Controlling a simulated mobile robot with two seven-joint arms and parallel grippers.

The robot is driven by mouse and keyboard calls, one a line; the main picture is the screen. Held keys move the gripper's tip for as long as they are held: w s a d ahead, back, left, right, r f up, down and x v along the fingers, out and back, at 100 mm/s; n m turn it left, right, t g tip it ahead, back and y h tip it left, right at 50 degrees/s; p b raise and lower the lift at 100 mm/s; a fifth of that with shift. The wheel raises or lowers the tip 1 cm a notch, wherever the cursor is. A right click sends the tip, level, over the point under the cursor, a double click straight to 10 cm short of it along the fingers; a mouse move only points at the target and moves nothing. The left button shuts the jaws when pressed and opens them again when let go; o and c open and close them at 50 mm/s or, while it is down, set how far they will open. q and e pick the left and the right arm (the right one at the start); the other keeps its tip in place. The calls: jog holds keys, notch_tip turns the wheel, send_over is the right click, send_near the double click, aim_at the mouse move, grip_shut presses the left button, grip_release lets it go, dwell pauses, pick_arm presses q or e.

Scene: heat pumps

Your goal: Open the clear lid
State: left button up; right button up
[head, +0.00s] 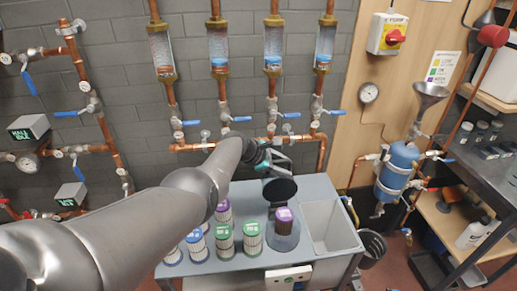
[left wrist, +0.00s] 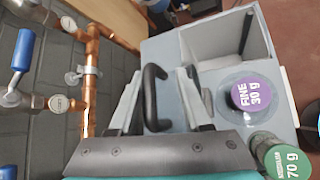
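My left gripper (head: 272,160) reaches over the back of the grey bench in the head view. In the left wrist view its two fingers (left wrist: 160,80) stand apart with a black curved handle (left wrist: 152,88) between them. I see no clear grip on the handle. A dark round piece (head: 280,189) shows just below the fingers in the head view; I cannot tell whether it is the lid. In front of it a clear round housing (head: 283,241) holds a purple-capped cartridge (head: 284,216). The cap reads FINE 30 g in the left wrist view (left wrist: 252,94). My right gripper is not in view.
Several blue- and green-capped cartridges (head: 224,243) stand at the bench's front left. An empty grey basin (head: 328,226) is at its right. Copper pipes with blue valve levers (head: 240,119) run along the wall behind. A black bin (head: 372,248) stands right of the bench.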

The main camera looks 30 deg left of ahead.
pick_arm(q)
jog(key=p+v, duration=0.5)
jog(key=v, duration=0.1)
jog(key=p+v, duration=0.3)
jog(key=v, duration=0.4)
jog(key=shift+s, duration=0.2)
jog(key=shift+a+r, duration=0.1)
jog(key=shift+a, duration=0.05)
jog(key=shift+c, duration=0.3)
